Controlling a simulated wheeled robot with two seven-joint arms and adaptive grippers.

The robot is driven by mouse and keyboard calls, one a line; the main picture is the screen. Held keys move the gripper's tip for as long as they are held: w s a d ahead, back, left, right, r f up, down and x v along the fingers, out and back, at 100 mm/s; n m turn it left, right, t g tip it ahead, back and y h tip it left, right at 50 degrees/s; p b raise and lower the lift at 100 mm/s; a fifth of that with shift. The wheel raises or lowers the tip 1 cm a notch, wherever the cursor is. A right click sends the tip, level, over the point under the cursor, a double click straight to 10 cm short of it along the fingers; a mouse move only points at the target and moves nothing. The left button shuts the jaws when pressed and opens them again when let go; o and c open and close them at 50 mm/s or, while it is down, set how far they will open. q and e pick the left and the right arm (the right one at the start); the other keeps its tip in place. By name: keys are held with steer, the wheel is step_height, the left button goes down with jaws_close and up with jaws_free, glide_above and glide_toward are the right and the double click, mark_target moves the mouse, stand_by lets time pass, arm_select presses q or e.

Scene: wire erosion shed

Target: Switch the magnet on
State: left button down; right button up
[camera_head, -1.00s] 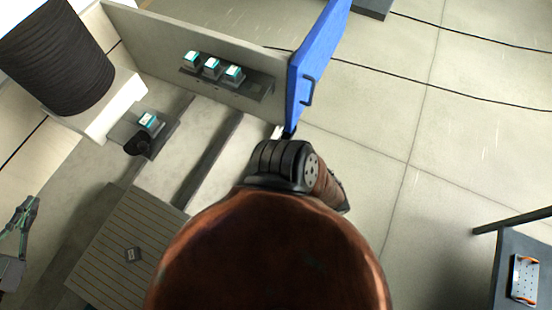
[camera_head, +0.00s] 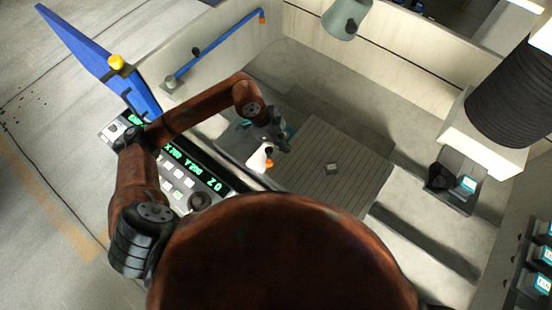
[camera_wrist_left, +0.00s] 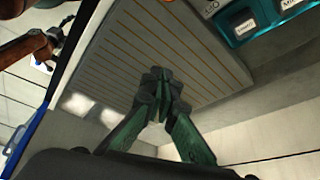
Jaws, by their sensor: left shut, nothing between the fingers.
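The slatted grey plate (camera_head: 355,150), which may be the magnet, lies inside the pale machine enclosure. The plate also shows in the left wrist view (camera_wrist_left: 130,50). I cannot identify the magnet's switch. My left gripper (camera_head: 276,143) reaches from the left to the plate's left edge; its fingertips are hard to make out there. In the left wrist view my left gripper (camera_wrist_left: 158,82) has its green fingers together, empty, in front of the plate. My right gripper is not in view.
A control panel (camera_head: 190,178) with a green readout lies under my left arm. Beside the gripper is a white part with an orange tip (camera_head: 265,162). A blue door (camera_head: 95,55) stands upper left. Teal bins (camera_wrist_left: 240,20) show in the wrist view. A dark cylinder (camera_head: 512,95) stands right.

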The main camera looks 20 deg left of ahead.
mark_target(269, 156)
arm_select(q)
steer(key=shift+s+a+f+n+y, duration=0.15)
steer(key=shift+s+a+f+y, duration=0.15)
steer(key=shift+a, duration=0.3)
steer(key=shift+s+a+f+n+y, duration=0.2)
steer(key=shift+s+a, duration=0.15)
steer(key=shift+a, duration=0.2)
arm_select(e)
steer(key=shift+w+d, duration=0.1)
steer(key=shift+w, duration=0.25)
arm_select(q)
steer(key=p+x, duration=0.1)
steer(key=x, duration=0.8)
steer(key=shift+s+d+f, duration=0.1)
steer(key=shift+d+f, duration=0.05)
steer(key=shift+f, duration=0.05)
steer(key=a, duration=0.3)
steer(key=shift+s+f+p, duration=0.2)
steer(key=shift+s+p, duration=0.1)
steer(key=shift+p, duration=0.1)
steer(key=shift+s+a, duration=0.1)
steer(key=shift+a, duration=0.35)
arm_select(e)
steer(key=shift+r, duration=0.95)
